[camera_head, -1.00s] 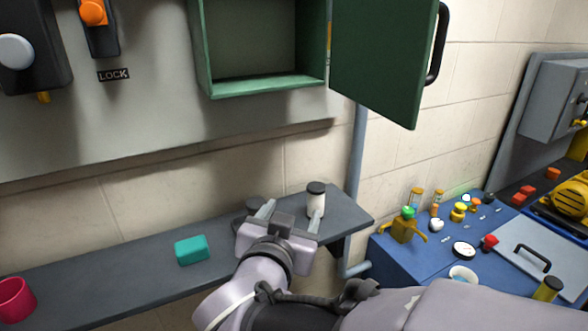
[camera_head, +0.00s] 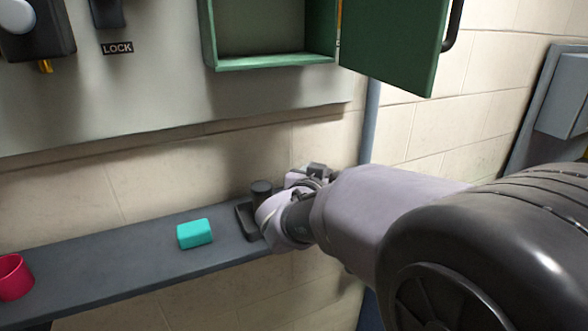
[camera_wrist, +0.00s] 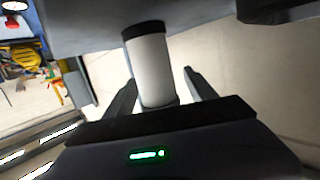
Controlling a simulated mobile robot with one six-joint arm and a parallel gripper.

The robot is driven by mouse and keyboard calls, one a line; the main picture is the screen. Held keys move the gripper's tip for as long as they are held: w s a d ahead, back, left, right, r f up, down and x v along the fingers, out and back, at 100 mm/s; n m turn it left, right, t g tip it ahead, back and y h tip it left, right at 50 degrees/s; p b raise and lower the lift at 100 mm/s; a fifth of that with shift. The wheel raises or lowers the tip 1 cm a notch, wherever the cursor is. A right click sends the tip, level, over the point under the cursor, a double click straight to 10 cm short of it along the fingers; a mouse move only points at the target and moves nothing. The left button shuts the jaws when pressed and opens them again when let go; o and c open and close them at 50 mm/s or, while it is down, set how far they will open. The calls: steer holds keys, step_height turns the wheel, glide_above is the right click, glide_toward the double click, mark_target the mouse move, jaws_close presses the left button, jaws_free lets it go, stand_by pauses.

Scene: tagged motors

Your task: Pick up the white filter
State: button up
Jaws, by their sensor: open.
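The white filter (camera_wrist: 150,66), a white cylinder with a black cap, shows in the wrist view between the two fingers of my gripper (camera_wrist: 159,78). The fingers are apart, one on each side of it, with a visible gap at the right finger; contact on the left is hard to judge. In the head view the filter is hidden behind my arm, and my gripper (camera_head: 312,174) is mostly hidden too, over the right part of the grey shelf (camera_head: 110,272).
A dark cylinder on a dark base (camera_head: 261,190) stands just left of my wrist. A teal block (camera_head: 195,233) and a pink cup (camera_head: 14,277) are farther left on the shelf. The green cabinet (camera_head: 275,62) with its open door (camera_head: 392,42) hangs above.

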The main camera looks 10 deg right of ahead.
steer(key=shift+c, duration=0.7)
jaws_close()
steer(key=shift+r, duration=0.15)
